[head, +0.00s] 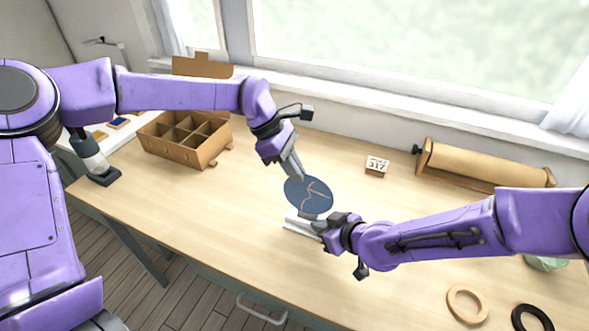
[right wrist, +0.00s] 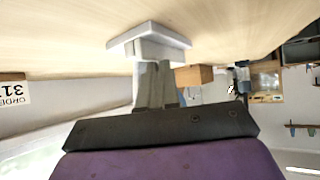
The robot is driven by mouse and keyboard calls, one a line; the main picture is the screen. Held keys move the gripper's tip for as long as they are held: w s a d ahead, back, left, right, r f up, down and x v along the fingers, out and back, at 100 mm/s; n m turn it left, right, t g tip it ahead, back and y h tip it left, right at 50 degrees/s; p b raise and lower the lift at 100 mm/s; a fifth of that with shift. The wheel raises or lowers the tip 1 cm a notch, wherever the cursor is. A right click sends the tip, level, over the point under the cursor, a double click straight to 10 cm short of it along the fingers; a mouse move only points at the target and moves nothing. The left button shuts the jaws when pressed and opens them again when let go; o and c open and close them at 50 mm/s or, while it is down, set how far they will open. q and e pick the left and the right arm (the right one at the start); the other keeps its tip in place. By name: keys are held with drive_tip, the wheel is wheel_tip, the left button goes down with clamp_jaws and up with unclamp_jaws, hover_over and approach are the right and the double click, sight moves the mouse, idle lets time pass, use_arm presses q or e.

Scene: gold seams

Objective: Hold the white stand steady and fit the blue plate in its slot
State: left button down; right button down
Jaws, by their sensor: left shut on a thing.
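The blue plate (head: 309,197) with gold seams is in the middle of the head view, over the white stand. My left gripper (head: 296,174) is shut on the plate at its upper edge. The white stand (head: 297,224) is on the table below the plate; I cannot tell whether the plate's lower edge is in the slot. My right gripper (head: 321,226) is at the stand's right end and covers part of it. In the right wrist view the stand (right wrist: 150,36) appears upside down, with my right fingers (right wrist: 155,68) up against it; their grip is unclear.
A divided cardboard box (head: 185,138) stands at the back left. A small "317" order block (head: 376,167) and a paper roll (head: 485,166) are at the back right. A wooden ring (head: 466,304) and a black ring (head: 531,318) lie at front right. Table left of the stand is clear.

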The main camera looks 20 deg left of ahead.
use_arm(q)
drive_tip(key=shift+w+f, duration=0.1)
drive_tip(key=shift+f, duration=0.05)
idle(0.4)
drive_tip(key=shift+w+a+f, duration=0.15)
drive_tip(key=shift+w, duration=0.15)
drive_tip(key=shift+f, duration=2.35)
drive_tip(key=c, duration=0.8)
unclamp_jaws()
drive_tip(key=shift+r, duration=4)
